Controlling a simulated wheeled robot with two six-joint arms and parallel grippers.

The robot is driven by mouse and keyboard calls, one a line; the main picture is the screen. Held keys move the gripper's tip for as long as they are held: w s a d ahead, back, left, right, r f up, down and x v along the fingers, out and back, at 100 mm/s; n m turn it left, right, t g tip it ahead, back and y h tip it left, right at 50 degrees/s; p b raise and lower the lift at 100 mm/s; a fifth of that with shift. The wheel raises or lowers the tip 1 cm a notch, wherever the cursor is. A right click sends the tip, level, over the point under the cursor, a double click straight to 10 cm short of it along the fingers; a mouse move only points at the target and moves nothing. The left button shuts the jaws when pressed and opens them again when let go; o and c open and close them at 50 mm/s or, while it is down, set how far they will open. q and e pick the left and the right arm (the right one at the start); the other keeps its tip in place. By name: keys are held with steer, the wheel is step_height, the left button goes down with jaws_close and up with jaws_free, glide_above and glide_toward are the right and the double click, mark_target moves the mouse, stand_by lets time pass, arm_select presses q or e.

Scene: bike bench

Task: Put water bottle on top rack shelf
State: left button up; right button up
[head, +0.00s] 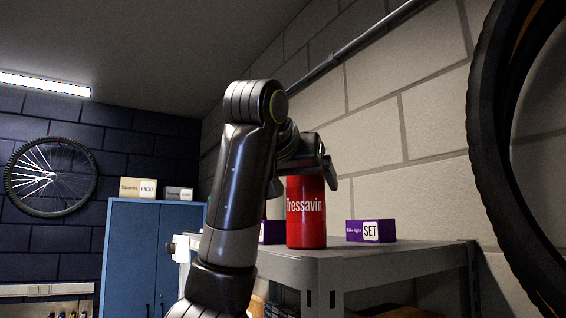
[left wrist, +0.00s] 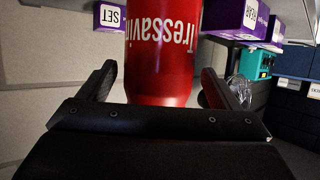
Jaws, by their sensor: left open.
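The red water bottle (head: 306,215), lettered "Tressavin", stands upright on the grey top rack shelf (head: 370,263), near its front edge. My left gripper (head: 320,165) is at the bottle's upper end, which it partly hides in the head view. In the left wrist view, which is upside down, the bottle (left wrist: 160,55) lies between the two spread fingers of my left gripper (left wrist: 158,72). Gaps show beside both fingers, so the jaws are open and not closed on it. My right gripper is not in view.
A purple box marked SET (head: 371,231) stands right of the bottle, another purple box (head: 272,232) behind its left side. A tire (head: 490,130) hangs at the right. A blue cabinet (head: 135,255) with small boxes on top stands at the back left. The shelf's right front is bare.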

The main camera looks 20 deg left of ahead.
arm_select(q)
steer(key=shift+f+b+v, duration=0.15)
steer(key=shift+b+v, duration=0.75)
steer(key=shift+b, duration=0.4)
steer(key=shift+f+b+v, duration=0.15)
steer(key=shift+b+v, duration=0.75)
steer(key=shift+b, duration=0.35)
steer(key=b, duration=0.4)
glide_toward(299, 178)
steer(key=shift+w, duration=0.45)
